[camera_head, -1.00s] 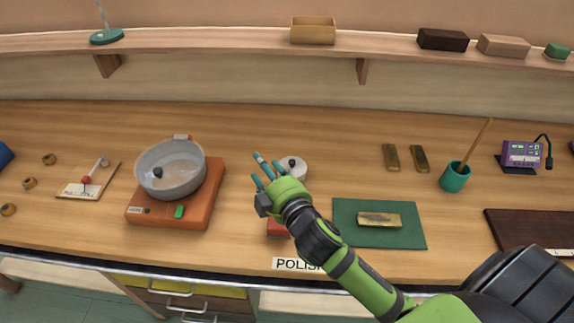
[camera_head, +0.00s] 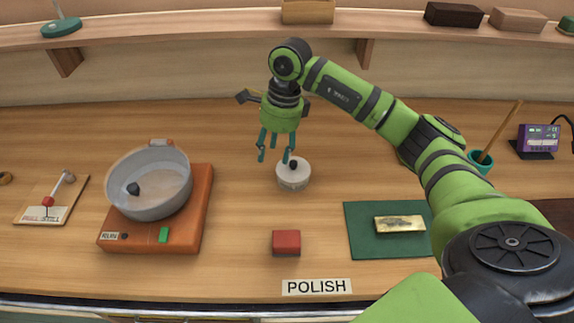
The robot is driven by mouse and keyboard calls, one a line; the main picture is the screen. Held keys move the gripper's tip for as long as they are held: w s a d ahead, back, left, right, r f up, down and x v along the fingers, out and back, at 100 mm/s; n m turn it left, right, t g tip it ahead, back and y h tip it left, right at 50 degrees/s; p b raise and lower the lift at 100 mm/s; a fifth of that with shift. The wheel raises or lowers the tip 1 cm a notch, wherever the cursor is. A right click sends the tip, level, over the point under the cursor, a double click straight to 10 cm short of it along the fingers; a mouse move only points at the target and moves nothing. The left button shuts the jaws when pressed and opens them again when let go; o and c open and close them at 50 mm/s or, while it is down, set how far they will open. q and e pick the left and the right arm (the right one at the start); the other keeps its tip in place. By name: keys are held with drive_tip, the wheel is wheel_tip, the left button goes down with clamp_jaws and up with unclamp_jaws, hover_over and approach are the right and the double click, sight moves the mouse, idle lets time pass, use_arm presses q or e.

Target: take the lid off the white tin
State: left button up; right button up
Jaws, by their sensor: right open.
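The white tin (camera_head: 292,180) stands on the bench near the middle of the head view. Its pale lid has a small dark knob (camera_head: 293,164) on top and sits on the tin. My right gripper (camera_head: 273,155) points down just behind and to the left of the tin, its teal fingers apart and empty. One finger shows close to the knob; I cannot tell whether it touches. My left gripper is not in view.
A grey pan (camera_head: 150,185) on an orange burner (camera_head: 205,215) stands to the left. A red block (camera_head: 286,243) and the POLISH label (camera_head: 316,287) lie in front. A green mat (camera_head: 360,240) with a brass bar (camera_head: 399,224) lies right. Bench between burner and tin is clear.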

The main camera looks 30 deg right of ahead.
sight(294, 162)
drive_tip(key=d, duration=0.1)
drive_tip(key=d+h, duration=0.1)
drive_tip(key=d, duration=0.1)
drive_tip(key=d+r+h, duration=0.1)
drive_tip(key=shift+s+d+g, duration=0.1)
drive_tip(key=shift+d+g, duration=0.2)
drive_tip(key=shift+s+d+f+m+p, duration=0.1)
drive_tip(key=shift+d+f+m+p, duration=0.05)
drive_tip(key=shift+f+m+p, duration=0.15)
drive_tip(key=shift+s+f+p, duration=0.15)
drive_tip(key=shift+f+p, duration=0.3)
drive_tip(key=shift+f, duration=0.25)
drive_tip(key=f+p, duration=0.2)
drive_tip(key=f, duration=0.2)
drive_tip(key=shift+s+f, duration=0.2)
drive_tip(key=shift+f, duration=0.2)
clamp_jaws()
